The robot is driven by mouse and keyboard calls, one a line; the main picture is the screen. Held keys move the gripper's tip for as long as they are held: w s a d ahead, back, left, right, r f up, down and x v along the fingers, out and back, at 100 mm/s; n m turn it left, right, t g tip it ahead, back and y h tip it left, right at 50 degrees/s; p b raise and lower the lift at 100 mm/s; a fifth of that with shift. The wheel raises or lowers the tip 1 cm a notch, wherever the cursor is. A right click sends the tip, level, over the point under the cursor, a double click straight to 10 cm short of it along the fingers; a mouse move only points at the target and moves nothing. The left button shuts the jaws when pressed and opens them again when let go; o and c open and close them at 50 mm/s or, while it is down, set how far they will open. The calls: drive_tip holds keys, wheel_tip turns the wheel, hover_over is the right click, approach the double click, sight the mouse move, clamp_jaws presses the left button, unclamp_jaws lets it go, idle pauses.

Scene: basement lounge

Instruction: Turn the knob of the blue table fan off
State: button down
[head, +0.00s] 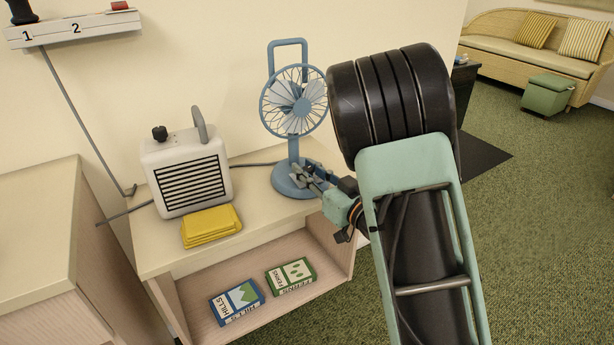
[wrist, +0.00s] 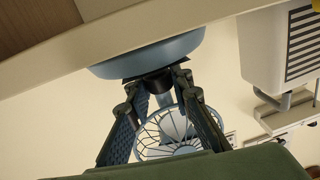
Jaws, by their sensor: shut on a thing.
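The blue table fan (head: 294,100) stands upright on the light cabinet top, with its round base (head: 288,184) near the right end. My gripper (head: 308,172) reaches in from the right, with its fingers at the base. In the wrist view, which looks upside down, my gripper (wrist: 156,80) has its two fingertips on either side of a dark knob (wrist: 155,84) on the fan's base (wrist: 150,54). It is shut on this knob. The fan's wire cage (wrist: 172,132) shows beyond the fingers. In the head view the knob is hidden by the fingers, and its setting cannot be read.
A white heater (head: 187,172) and a folded yellow cloth (head: 211,226) stand left of the fan. Two boxes, blue (head: 237,302) and green (head: 291,277), lie on the shelf below. A numbered wall rack (head: 75,30) hangs at upper left. Open carpet lies at right.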

drive_tip(key=n+g+y, duration=0.2)
drive_tip(key=shift+w+d+g+y, duration=0.1)
drive_tip(key=shift+d+g+y, duration=0.05)
drive_tip(key=shift+g+y, duration=0.15)
drive_tip(key=n+g+y, duration=0.2)
drive_tip(key=n+g, duration=0.1)
drive_tip(key=shift+r+g, duration=0.1)
drive_tip(key=shift+g, duration=0.3)
drive_tip(key=n+g+y+p, duration=0.1)
drive_tip(key=n+g, duration=0.1)
drive_tip(key=g, duration=0.2)
drive_tip(key=n+g+y+p, duration=0.1)
drive_tip(key=n+g, duration=0.2)
drive_tip(key=g, duration=0.1)
drive_tip(key=shift+a+p, duration=0.2)
drive_tip(key=shift+p, duration=0.15)
drive_tip(key=shift+n+g, duration=0.4)
drive_tip(key=c, duration=1.7)
unclamp_jaws()
drive_tip(key=d, duration=1.2)
drive_tip(key=shift+w, duration=0.3)
